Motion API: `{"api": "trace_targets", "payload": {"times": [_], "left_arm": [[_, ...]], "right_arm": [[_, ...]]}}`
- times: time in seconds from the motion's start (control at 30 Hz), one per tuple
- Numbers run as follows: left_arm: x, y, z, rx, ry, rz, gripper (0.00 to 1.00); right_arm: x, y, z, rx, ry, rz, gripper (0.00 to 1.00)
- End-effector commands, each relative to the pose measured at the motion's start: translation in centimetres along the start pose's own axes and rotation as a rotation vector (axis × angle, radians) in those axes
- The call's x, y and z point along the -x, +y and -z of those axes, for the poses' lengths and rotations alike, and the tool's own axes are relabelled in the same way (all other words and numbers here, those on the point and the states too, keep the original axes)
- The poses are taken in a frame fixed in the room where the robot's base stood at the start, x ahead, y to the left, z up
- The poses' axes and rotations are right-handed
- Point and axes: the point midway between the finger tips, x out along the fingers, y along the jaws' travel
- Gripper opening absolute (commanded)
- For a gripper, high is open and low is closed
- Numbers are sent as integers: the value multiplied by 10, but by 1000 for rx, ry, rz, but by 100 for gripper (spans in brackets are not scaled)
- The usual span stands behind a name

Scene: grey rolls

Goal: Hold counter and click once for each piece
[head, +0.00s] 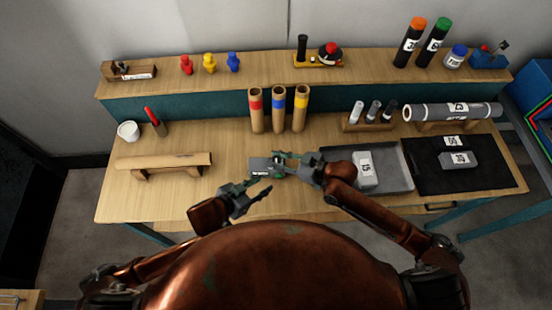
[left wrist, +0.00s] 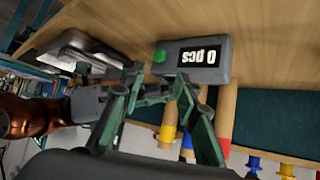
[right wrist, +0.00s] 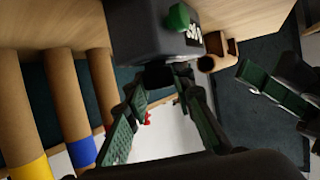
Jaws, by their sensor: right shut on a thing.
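The counter (head: 262,165) is a small grey box near the middle of the table. In the left wrist view the counter (left wrist: 215,74) has a green button (left wrist: 160,56) and an upside-down display (left wrist: 199,57) reading "0 pcs". My right gripper (head: 290,158) is shut on the counter from the right; the counter (right wrist: 140,30) also fills the top of the right wrist view. My left gripper (head: 264,187) is open and empty, just in front of the counter and apart from it.
Three cardboard tubes (head: 278,108) with red, blue and yellow bands stand behind the counter. A large grey roll (head: 440,112) rests on a wooden cradle at the back right. A brown roll (head: 163,161) lies on a stand at left. The front left table is clear.

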Motion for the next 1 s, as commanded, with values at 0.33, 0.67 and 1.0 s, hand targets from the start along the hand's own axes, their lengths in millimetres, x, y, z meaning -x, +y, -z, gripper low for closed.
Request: {"api": "trace_targets", "payload": {"times": [0.33,0.67,1.0], "left_arm": [[0,0,0,0,0,0,8],[0,0,0,0,0,0,0],[0,0,0,0,0,0,0]], "right_arm": [[0,0,0,0,-1,0,0],[0,0,0,1,-1,0,0],[0,0,0,1,-1,-1,0]]}}
